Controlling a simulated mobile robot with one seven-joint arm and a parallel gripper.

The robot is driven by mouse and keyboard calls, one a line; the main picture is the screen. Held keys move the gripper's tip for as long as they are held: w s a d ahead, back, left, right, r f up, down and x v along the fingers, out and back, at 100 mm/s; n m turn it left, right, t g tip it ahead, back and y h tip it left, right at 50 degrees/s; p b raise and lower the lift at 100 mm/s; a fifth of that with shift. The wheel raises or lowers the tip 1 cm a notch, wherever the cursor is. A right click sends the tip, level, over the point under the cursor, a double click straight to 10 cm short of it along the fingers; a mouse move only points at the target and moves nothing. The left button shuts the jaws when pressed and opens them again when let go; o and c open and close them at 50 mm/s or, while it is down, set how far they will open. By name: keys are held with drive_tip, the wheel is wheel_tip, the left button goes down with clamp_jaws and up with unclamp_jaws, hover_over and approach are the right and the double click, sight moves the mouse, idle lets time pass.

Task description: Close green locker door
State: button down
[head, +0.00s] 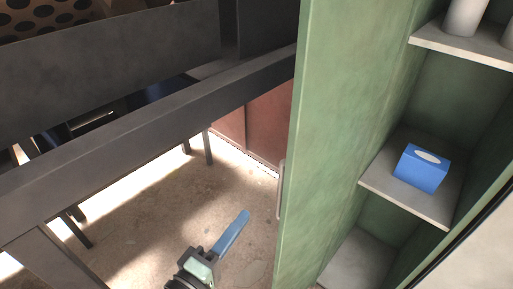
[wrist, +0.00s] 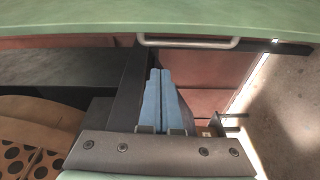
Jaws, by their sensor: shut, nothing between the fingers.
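The green locker door (head: 335,130) stands open on the left side of the locker in the head view, its edge toward me. Its handle (head: 281,190) is a pale vertical bar on the door's left face. In the wrist view the door (wrist: 90,24) spans the top and the handle (wrist: 190,42) shows as a bar beneath its edge. My gripper (head: 244,214) has blue fingers and is left of the door, apart from the handle in the head view. In the wrist view my gripper (wrist: 160,72) is shut and empty, with its tips pointing toward the handle.
The locker's shelves (head: 405,196) hold a blue tissue box (head: 421,168) and a white container (head: 464,16). Dark metal beams (head: 130,120) cross the left side. A reddish panel (head: 268,125) stands behind. Sunlit floor (head: 150,220) is open around my gripper.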

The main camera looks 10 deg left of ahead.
drive_tip(key=w+d+r+p, duration=0.1)
drive_tip(key=w+d+p, duration=0.4)
drive_tip(key=w, duration=0.1)
drive_tip(key=shift+w+d+r+n, duration=0.2)
drive_tip(key=shift+w+d+n, duration=0.05)
drive_tip(key=shift+d+n, duration=0.15)
idle(0.4)
drive_tip(key=shift+s, duration=0.1)
